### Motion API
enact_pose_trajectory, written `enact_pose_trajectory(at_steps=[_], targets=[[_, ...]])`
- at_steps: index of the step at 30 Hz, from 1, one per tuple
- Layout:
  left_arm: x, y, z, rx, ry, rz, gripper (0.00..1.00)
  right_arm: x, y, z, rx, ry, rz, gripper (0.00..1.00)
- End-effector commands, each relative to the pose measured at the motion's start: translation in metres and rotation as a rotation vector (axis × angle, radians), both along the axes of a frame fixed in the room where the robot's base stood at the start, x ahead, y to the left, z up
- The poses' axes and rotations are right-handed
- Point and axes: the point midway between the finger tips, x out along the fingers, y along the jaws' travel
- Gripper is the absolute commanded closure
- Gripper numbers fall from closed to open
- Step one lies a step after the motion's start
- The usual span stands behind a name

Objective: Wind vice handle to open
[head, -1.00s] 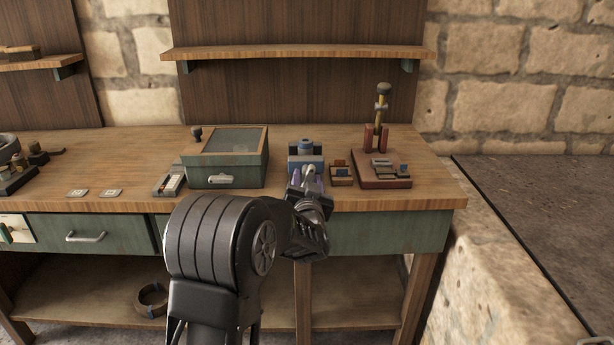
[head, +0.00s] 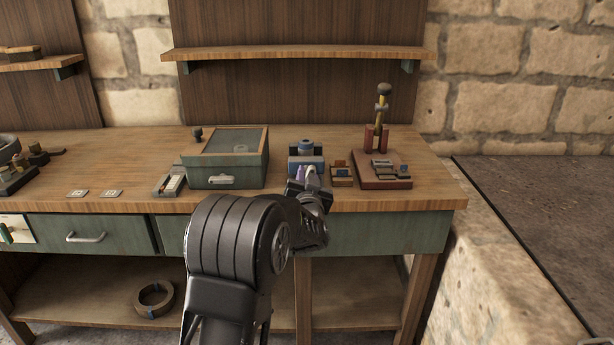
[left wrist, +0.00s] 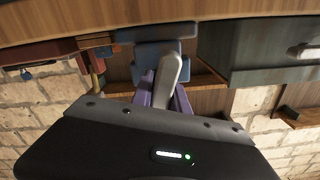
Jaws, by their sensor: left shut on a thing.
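The blue vice (head: 305,150) stands at the bench's front edge, right of the green box. Its grey handle (head: 313,172) faces me and also shows in the left wrist view (left wrist: 168,72), sloping between the purple fingers. My left gripper (head: 306,173) is shut on the handle in front of the vice. In the left wrist view the gripper (left wrist: 166,90) has its fingers on both sides of the handle, and the vice (left wrist: 157,50) is behind them. The dark gripper body hides the handle's lower part. The vice jaws are too small to judge. My right gripper is not in view.
A green glass-topped box (head: 227,170) stands left of the vice. A small wooden tray (head: 341,178) and a red-based stand (head: 383,170) are close on the right. Drawers (head: 105,236) lie below the bench top. The bench top's left middle is mostly clear.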

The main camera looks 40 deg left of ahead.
Motion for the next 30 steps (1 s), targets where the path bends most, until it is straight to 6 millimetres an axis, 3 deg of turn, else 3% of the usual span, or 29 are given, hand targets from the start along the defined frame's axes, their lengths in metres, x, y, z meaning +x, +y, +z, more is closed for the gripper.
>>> enact_pose_trajectory(at_steps=[11,20,29,30], targets=[[0.0,0.0,-0.001,-0.009,-0.007,0.0,1.0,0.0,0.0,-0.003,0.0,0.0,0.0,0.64],[-0.001,0.002,-0.004,-0.24,-0.186,0.002,1.0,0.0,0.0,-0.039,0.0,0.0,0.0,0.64],[0.0,0.002,0.001,-0.272,-0.209,0.0,1.0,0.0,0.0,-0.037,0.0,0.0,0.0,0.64],[0.0,0.002,0.001,-0.272,-0.209,0.0,0.79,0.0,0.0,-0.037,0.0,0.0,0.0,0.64]])
